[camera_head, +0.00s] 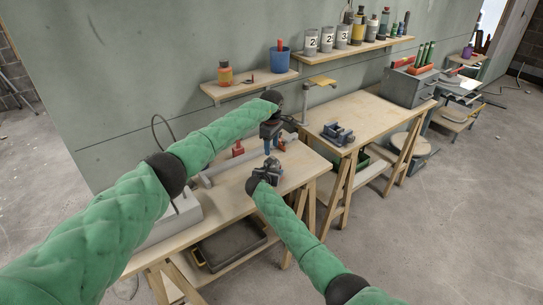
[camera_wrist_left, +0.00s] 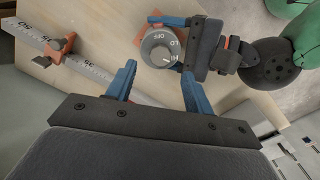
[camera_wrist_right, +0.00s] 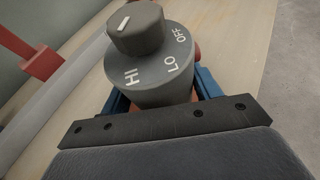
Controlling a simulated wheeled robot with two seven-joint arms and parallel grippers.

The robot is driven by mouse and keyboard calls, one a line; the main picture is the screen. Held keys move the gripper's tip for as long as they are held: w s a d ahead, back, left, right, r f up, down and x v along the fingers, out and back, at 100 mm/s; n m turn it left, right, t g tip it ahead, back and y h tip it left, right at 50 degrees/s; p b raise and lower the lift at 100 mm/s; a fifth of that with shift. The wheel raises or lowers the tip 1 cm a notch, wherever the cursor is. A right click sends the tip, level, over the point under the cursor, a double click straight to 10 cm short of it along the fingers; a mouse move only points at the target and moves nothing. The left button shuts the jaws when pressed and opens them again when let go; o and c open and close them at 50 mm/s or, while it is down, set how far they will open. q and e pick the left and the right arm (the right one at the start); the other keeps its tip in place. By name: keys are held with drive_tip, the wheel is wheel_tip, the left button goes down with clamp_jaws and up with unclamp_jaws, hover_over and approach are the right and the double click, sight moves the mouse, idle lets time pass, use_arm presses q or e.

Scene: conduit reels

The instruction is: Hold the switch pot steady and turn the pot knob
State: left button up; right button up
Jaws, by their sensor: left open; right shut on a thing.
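The switch pot (camera_wrist_right: 150,82) is a grey round body marked HI, LO and OFF, with the dark grey pot knob (camera_wrist_right: 136,28) on top. My right gripper (camera_wrist_right: 158,100) is shut around the pot's lower body. The pot also shows in the left wrist view (camera_wrist_left: 161,46), between the right gripper's blue fingers (camera_wrist_left: 178,35). My left gripper (camera_wrist_left: 157,80) is open and empty, its fingertips apart from the pot. In the head view the left gripper (camera_head: 272,142) is above the bench, and the pot is mostly hidden.
A long grey rule with red clamp parts (camera_wrist_left: 62,55) lies on the wooden bench (camera_head: 225,200) beside the pot. A second bench (camera_head: 365,115) with a blue-grey vise (camera_head: 338,134) stands to the right. Wall shelves (camera_head: 250,86) hold cans and a blue cup.

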use_arm(q)
drive_tip(key=shift+f, duration=2.65)
drive_tip(key=c, duration=1)
